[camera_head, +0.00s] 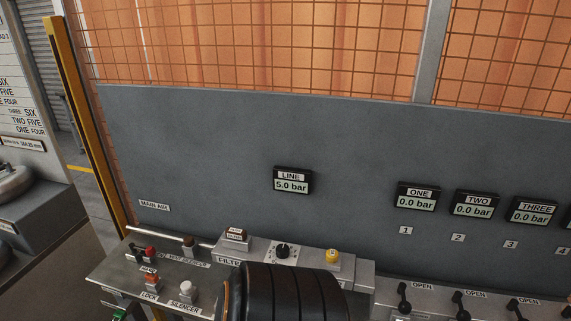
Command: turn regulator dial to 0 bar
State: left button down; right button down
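The likely regulator dial is a small black knob (283,251) with a white pointer mark, on a white scale plate on the grey bench unit, low centre in the head view. The LINE display (292,181) on the grey panel above it reads 5.0 bar. The scale numbers are too small to read. Neither gripper shows in this view. A large black ribbed cylinder (290,293) stands in front just below the dial; I cannot tell whether it is part of my arm.
A yellow knob (332,256) is right of the dial, and a FILTER label (229,261) is left. Displays ONE (417,196), TWO (477,205) and THREE (534,211) read 0.0 bar, above black levers (404,298). A red knob (150,253) and white button (187,288) sit left.

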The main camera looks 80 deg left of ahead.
aim_at(283, 251)
jog(key=u, duration=2.7)
